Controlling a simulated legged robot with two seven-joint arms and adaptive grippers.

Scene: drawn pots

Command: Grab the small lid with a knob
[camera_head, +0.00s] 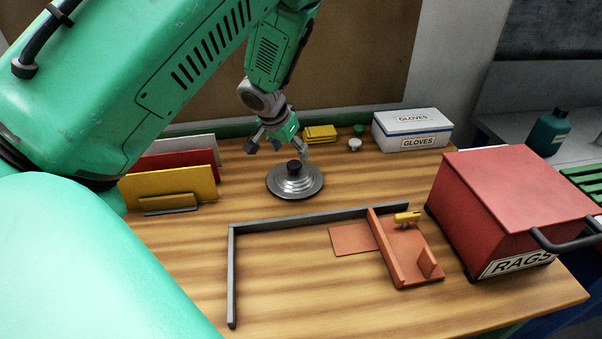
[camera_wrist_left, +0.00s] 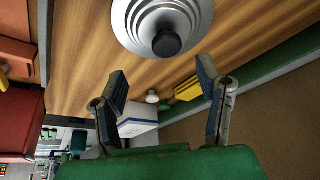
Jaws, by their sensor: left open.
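The small lid (camera_head: 294,183) is a round, stepped, silver-grey disc with a black knob (camera_head: 293,167) on top. It lies on the wooden table in the head view. In the left wrist view the lid (camera_wrist_left: 146,14) is at the top, with its knob (camera_wrist_left: 166,43) facing the camera. My left gripper (camera_head: 278,148) is just behind and above the lid, apart from the knob as far as I can tell. In the left wrist view its two fingers (camera_wrist_left: 163,90) are spread wide with nothing between them. My right gripper is not in view.
A red RAGS box (camera_head: 510,195) stands at the right. An orange fixture (camera_head: 400,255) and a dark angled rail (camera_head: 232,275) lie in front. Upright coloured plates (camera_head: 170,187) stand at the left. A GLOVES box (camera_head: 410,130) and yellow block (camera_head: 320,133) are at the back.

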